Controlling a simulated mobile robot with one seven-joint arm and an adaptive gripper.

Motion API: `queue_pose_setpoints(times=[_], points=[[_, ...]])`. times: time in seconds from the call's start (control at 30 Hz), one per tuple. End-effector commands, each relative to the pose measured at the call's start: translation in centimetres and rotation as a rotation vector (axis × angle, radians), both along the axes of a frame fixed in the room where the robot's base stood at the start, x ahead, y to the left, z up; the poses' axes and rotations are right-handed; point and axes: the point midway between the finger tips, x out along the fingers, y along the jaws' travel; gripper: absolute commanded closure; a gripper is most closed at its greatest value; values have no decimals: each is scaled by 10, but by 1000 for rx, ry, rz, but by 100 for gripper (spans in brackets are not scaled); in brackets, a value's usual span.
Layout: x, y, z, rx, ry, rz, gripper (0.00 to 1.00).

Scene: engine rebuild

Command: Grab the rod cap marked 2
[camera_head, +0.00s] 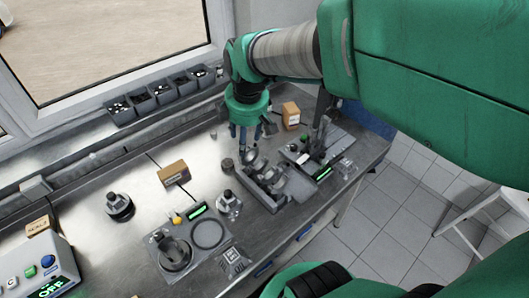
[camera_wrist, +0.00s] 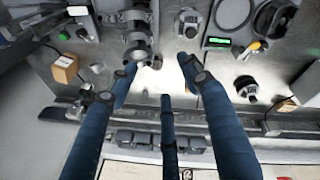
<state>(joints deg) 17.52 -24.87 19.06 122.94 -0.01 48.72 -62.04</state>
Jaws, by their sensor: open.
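A small orange box (camera_head: 291,115) stands behind the cradle, and a brown box (camera_head: 173,173) lies left. Several grey bins (camera_head: 160,92) line the back ledge.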

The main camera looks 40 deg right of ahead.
Motion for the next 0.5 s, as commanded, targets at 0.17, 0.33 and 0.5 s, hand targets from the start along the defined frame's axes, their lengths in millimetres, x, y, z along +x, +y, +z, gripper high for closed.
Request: queue_pose_setpoints(times=[0.17,0.33,0.5], points=[[20,-51,-38,-32,88,195,51],[30,-98,-80,-43,161,397,51],[32,-143,-124,-38,215,588,51]])
